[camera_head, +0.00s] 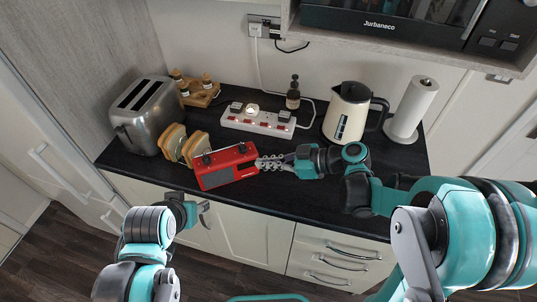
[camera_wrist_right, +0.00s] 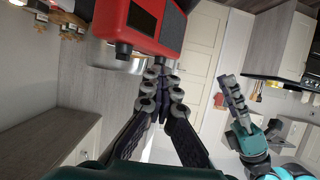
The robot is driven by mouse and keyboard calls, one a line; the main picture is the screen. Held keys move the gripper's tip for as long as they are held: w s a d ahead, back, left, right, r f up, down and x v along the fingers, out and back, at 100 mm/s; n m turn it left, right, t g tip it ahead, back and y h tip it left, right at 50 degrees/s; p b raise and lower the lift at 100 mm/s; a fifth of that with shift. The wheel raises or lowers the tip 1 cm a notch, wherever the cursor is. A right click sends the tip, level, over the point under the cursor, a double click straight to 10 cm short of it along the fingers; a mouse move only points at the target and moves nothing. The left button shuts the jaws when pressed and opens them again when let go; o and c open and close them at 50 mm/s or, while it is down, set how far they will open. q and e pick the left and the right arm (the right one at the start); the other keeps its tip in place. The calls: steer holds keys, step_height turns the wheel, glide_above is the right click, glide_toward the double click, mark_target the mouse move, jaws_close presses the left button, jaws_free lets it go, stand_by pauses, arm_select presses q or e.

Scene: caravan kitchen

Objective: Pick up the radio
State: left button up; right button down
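The red radio (camera_head: 223,177) stands near the front edge of the dark counter, turned at an angle. It also fills the top of the right wrist view (camera_wrist_right: 167,38). My right gripper (camera_head: 260,163) comes in from the right, with its fingertips at the radio's right end. In the right wrist view its fingers (camera_wrist_right: 160,70) are close together and reach the radio's edge; whether they clasp it is unclear. My left gripper (camera_head: 205,208) is low in front of the cabinets, away from the radio. Its fingers (camera_wrist_right: 231,95) show edge-on in the right wrist view.
Bread slices in a holder (camera_head: 183,144) and a toaster (camera_head: 146,115) stand left of the radio. A white power strip (camera_head: 258,123) lies behind it. A dark bottle (camera_head: 293,93), a kettle (camera_head: 346,113) and a paper towel roll (camera_head: 411,106) stand at the back. The front-right counter is partly covered by my arm.

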steer(key=s+a+r+p, duration=0.1)
steer(key=s+r, duration=0.2)
steer(key=s, duration=0.3)
steer(key=shift+a+r+p, duration=0.3)
steer(key=shift+r, duration=0.05)
steer(key=shift+c, duration=2.3)
jaws_free()
